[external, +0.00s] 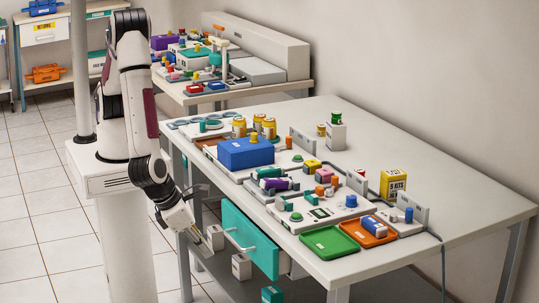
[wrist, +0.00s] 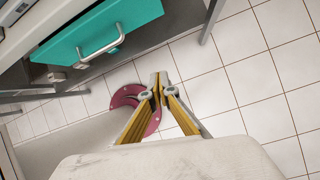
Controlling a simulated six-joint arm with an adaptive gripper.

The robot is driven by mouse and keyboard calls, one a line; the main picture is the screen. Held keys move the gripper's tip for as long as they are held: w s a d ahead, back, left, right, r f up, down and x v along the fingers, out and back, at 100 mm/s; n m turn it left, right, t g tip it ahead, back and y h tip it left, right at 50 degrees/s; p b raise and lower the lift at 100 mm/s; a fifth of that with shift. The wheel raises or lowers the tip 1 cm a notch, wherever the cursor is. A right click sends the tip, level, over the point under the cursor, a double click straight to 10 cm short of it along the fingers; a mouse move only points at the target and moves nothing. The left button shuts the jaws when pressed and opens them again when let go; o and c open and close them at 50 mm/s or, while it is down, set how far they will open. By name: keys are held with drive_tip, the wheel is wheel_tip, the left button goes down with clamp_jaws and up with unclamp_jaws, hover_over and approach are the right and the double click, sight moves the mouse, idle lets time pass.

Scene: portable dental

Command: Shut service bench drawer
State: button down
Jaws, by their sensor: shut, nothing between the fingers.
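The service bench (external: 440,228) has a drawer with a teal front (external: 262,249) under its near edge. The drawer stands partly out, with a strip of its pale side showing behind the front. A light bar handle (external: 238,243) is on the front. My gripper (external: 209,243) is shut and empty, pointing down just left of the drawer front. In the wrist view my gripper (wrist: 160,82) hangs over the floor. The teal front (wrist: 135,17) and its handle (wrist: 101,47) are at the upper left there, apart from the fingers.
The bench top holds a blue box (external: 246,154), a green tray (external: 329,243), an orange tray (external: 367,233) and several small parts. White boxes (external: 241,267) stand low by the drawer. A bench leg (external: 183,258) is near my arm. Tiled floor (external: 45,210) is clear at left.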

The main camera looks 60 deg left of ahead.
sight(265, 248)
drive_tip(key=shift+w+d+r+n+t, duration=0.2)
drive_tip(key=shift+w+r+n+t, duration=0.2)
drive_tip(key=shift+w+n+t, duration=0.3)
drive_tip(key=shift+w+d+r+n+t, duration=0.15)
drive_tip(key=shift+w+r+n+t, duration=0.3)
drive_tip(key=shift+t, duration=0.45)
drive_tip(key=shift+f, duration=0.15)
drive_tip(key=shift+w+r+x, duration=0.35)
drive_tip(key=shift+x, duration=1.75)
drive_tip(key=shift+w+r+x, duration=0.35)
drive_tip(key=shift+x, duration=1.75)
drive_tip(key=shift+w+r+x, duration=0.3)
drive_tip(key=shift+w+x, duration=0.05)
drive_tip(key=shift+x, duration=1.8)
drive_tip(key=shift+d, duration=0.2)
drive_tip(key=shift+w, duration=2.2)
drive_tip(key=shift+w+r, duration=0.1)
